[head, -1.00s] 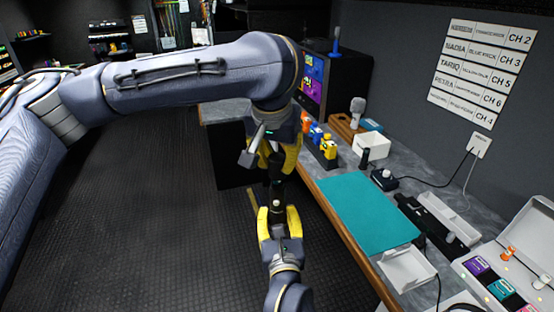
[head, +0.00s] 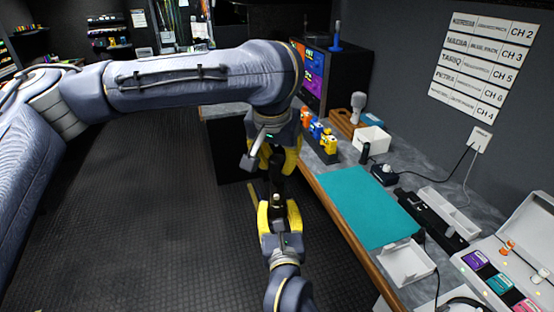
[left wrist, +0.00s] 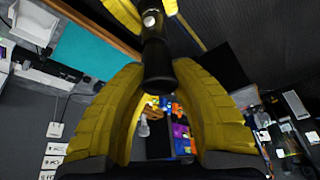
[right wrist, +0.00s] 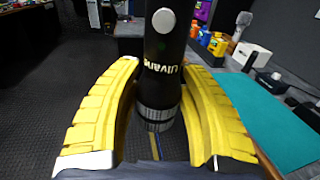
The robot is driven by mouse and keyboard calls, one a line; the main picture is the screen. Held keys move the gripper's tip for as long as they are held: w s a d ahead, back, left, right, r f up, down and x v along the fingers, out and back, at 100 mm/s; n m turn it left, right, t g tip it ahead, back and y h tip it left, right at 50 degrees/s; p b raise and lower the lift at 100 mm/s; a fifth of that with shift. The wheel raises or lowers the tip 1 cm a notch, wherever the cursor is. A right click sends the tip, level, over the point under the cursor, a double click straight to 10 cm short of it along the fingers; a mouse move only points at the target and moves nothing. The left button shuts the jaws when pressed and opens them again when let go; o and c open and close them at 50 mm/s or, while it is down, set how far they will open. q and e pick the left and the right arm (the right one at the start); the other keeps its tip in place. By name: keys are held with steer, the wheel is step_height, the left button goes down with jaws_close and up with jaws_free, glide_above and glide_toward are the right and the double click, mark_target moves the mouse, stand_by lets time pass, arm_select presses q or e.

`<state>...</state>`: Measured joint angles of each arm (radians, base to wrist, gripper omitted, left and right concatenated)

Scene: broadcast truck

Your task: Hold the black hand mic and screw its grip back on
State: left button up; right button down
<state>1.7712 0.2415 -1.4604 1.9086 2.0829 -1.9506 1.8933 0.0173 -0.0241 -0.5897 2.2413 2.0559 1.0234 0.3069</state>
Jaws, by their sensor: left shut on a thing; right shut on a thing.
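The black hand mic (head: 276,186) stands roughly upright in the head view, between my two grippers. My left gripper (head: 275,170) points down from above, shut on its upper part. In the left wrist view a dark, round, wider end (left wrist: 158,78) of it lies between the yellow fingers. My right gripper (head: 279,208) points up from below, shut on its lower part. In the right wrist view the mic's black body (right wrist: 163,60) shows white lettering, a round silver button and a silver ring at the near end. Whether the grip is seated is unclear.
The counter stands to the right, with a teal mat (head: 368,206), a white tray (head: 408,263), a white box (head: 372,141) and several coloured bottles (head: 328,144). An open case (head: 515,250) is at the far right. Dark floor (head: 150,220) is clear on the left.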

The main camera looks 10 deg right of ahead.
arm_select(q)
steer(key=shift+f, duration=0.55)
stand_by(0.4)
